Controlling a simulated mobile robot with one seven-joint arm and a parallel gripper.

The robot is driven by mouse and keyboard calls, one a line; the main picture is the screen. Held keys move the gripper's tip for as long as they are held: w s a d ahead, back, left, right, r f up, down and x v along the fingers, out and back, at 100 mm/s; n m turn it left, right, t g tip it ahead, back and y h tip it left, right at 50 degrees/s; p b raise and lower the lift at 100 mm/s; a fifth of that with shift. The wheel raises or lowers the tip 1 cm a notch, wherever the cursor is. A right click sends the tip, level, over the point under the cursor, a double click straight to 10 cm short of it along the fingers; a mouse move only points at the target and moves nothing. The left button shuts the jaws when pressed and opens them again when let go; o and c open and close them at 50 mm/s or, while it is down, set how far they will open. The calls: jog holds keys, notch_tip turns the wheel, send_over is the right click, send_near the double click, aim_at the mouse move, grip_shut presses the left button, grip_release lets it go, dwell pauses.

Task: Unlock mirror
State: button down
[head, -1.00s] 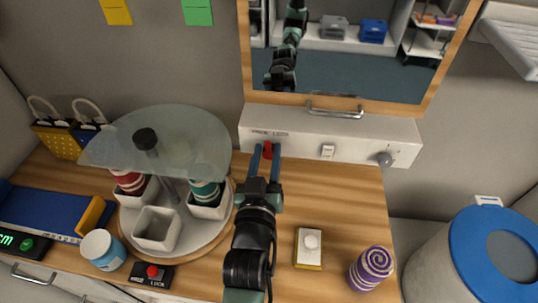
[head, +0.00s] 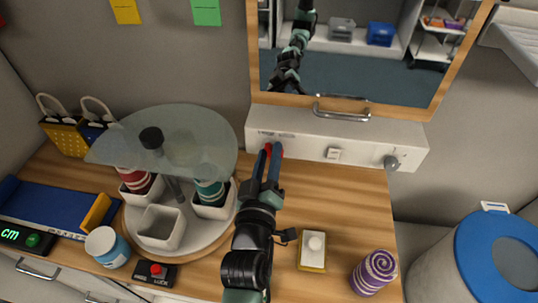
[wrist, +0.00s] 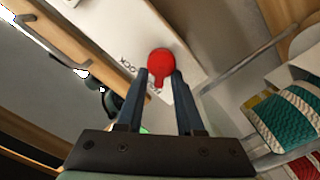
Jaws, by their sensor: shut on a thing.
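The mirror (head: 350,75) stands in a wooden frame at the back, with a metal handle (head: 341,114) at its bottom edge. Below it is a white panel (head: 300,146) marked LOCK, with a red knob (head: 268,149) on its left part. My gripper (head: 269,152) reaches up to the panel, and its two blue fingers are shut on the red knob. The wrist view shows the round red knob (wrist: 160,62) at the fingertips, its narrow tab pointing down between them. My fingers hide part of the knob in the head view.
The panel also carries a white switch (head: 333,154) and a grey dial (head: 391,162). A turntable (head: 212,240) with cups and a glass top stands close left of my arm. A white-and-yellow button box (head: 312,250) and a purple spiral-topped object (head: 374,273) are on the right.

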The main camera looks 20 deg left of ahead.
jog(key=shift+f, duration=0.2)
jog(key=c, duration=0.8)
grip_release()
jog(key=shift+o, duration=1.2)
jog(key=shift+r, duration=0.1)
jog(key=b+v, duration=0.1)
jog(key=v, duration=1.2)
jog(key=shift+r, duration=0.1)
